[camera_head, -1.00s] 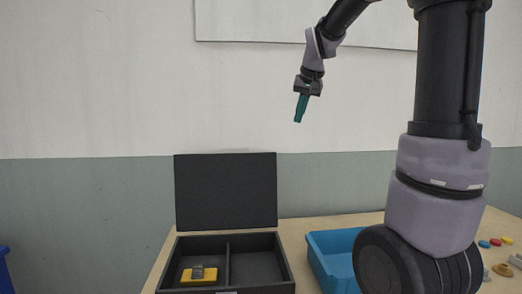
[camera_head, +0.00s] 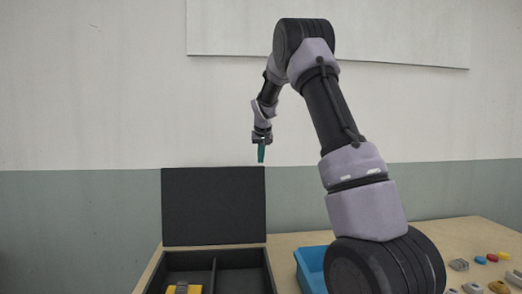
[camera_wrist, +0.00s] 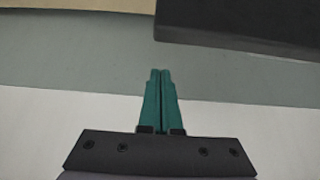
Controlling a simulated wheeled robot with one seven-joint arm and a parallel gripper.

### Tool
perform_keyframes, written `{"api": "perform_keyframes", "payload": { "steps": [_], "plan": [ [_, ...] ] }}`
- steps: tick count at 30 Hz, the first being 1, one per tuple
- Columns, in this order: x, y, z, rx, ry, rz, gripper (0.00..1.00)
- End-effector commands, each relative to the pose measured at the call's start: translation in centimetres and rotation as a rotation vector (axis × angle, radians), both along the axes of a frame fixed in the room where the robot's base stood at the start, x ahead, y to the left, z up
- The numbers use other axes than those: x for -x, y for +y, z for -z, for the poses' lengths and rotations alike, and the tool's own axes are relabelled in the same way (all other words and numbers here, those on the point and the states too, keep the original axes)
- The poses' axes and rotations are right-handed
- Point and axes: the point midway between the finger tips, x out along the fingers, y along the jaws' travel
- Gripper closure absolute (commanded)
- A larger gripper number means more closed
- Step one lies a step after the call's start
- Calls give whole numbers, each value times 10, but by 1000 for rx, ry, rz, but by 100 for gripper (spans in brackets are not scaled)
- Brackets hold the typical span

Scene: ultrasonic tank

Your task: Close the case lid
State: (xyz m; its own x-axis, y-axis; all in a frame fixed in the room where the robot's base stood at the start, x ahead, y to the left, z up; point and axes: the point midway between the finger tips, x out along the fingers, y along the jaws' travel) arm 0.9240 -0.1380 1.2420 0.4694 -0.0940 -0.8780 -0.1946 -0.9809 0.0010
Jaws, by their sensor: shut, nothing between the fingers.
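The black case (camera_head: 214,271) stands on the table with its lid (camera_head: 213,206) open and upright at the back. A yellow item (camera_head: 184,289) lies in its left compartment; the right compartment looks empty as far as it shows. My gripper (camera_head: 261,159) has teal fingers pointing down, just above the lid's top edge near its right corner in the head view. In the wrist view the fingers of my gripper (camera_wrist: 161,72) are pressed together with nothing between them. A dark slab, apparently the lid (camera_wrist: 245,22), shows at the upper right, apart from the fingertips.
A blue bin (camera_head: 311,268) stands right of the case, partly hidden by my arm. Several small coloured parts (camera_head: 480,260) lie at the table's right. The wall (camera_head: 90,90) behind carries a pale board (camera_head: 330,35).

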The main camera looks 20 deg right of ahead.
Motion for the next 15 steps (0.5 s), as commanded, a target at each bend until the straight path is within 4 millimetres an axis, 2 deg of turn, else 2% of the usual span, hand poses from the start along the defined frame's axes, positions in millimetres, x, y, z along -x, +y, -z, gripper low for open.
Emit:
{"api": "perform_keyframes", "payload": {
  "steps": [4, 9, 15],
  "plan": [
    [-13, -3, 25, -1, 2, 1, 100],
    [12, 3, 17, -1, -1, 0, 100],
    [25, 6, 15, -1, -1, 0, 100]
  ]
}}
